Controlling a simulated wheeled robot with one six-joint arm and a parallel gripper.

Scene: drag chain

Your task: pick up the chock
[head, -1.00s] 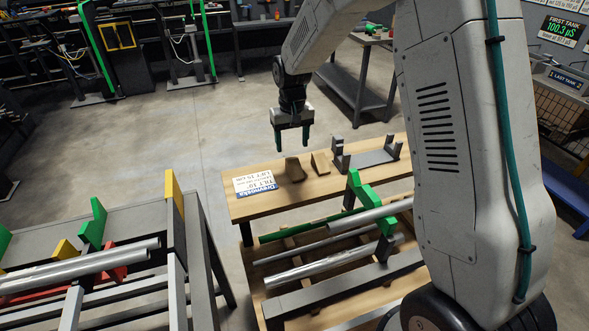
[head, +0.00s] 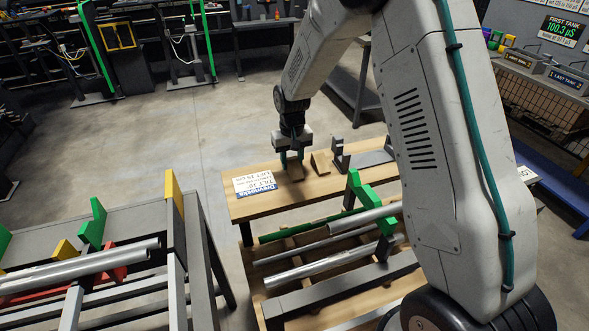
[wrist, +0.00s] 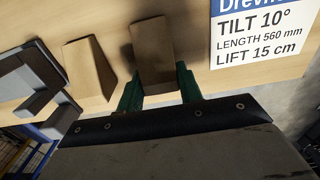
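Two brown wooden chocks lie on the small wooden table. The left one in the head view (head: 295,171) is the one under my gripper (head: 291,158); in the wrist view this chock (wrist: 153,55) shows between the two green fingers. My gripper in the wrist view (wrist: 158,85) is open, with one finger on each side of the chock's near end. I cannot tell whether the fingers touch it. The second chock stands just to the right in the head view (head: 320,162), and left of the fingers in the wrist view (wrist: 88,68).
A white sign (head: 255,184) lies on the table left of the chocks. A dark metal bracket (head: 362,157) stands to their right. A rack with metal tubes (head: 335,265) is in front of the table, and another rack (head: 80,270) stands at the left.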

